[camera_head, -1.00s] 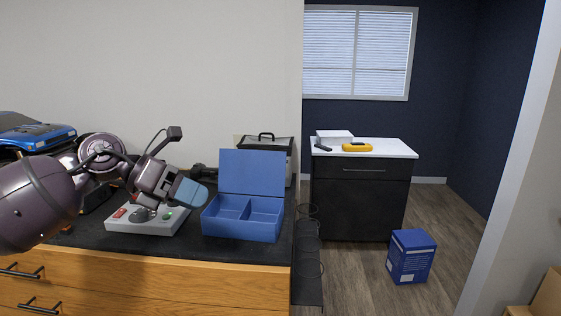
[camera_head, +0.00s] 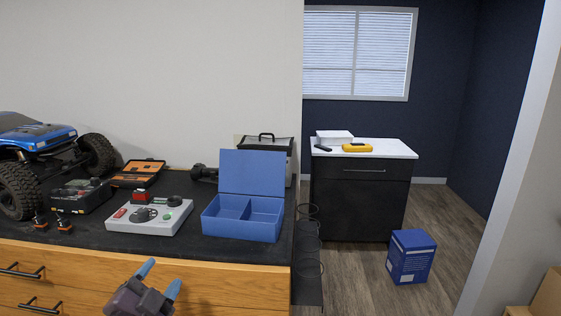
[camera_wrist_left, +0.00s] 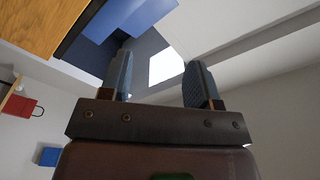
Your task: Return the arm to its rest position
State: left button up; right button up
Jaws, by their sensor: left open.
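My left gripper (camera_head: 158,276) is at the bottom of the head view, in front of the wooden drawer fronts and below the bench top. Its two blue-grey fingertips point up and stand apart, with nothing between them. The left wrist view shows the same two fingers (camera_wrist_left: 160,80) spread and empty. Most of the left arm is out of the head view. My right gripper is not in view.
On the black bench top (camera_head: 100,235) stand a grey control box (camera_head: 149,215), an open blue two-compartment box (camera_head: 240,218), a blue RC crawler (camera_head: 35,150), a black box (camera_head: 80,196) and an orange case (camera_head: 138,173). A blue carton (camera_head: 411,256) stands on the floor.

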pick_arm(q)
jog(key=s+a+f+n+g+y, duration=0.25)
jog(key=s+f+n+g, duration=0.35)
jog(key=s+f+g, duration=0.5)
jog(key=s+a+f+n+g+y, duration=0.1)
jog(key=s+a+f+n+g, duration=0.5)
jog(key=s, duration=1)
jog(key=w+d+f+m+t+b, duration=0.1)
jog(key=w+d+f+t+b, duration=0.1)
jog(key=f, duration=0.8)
jog(key=w+d+f+m+t+b, duration=0.1)
jog(key=w+f+t+b, duration=0.4)
jog(key=f, duration=0.5)
jog(key=shift+d+f+t+h+b, duration=0.4)
jog(key=shift+d+t+h+b, duration=0.1)
jog(key=shift+t, duration=0.6)
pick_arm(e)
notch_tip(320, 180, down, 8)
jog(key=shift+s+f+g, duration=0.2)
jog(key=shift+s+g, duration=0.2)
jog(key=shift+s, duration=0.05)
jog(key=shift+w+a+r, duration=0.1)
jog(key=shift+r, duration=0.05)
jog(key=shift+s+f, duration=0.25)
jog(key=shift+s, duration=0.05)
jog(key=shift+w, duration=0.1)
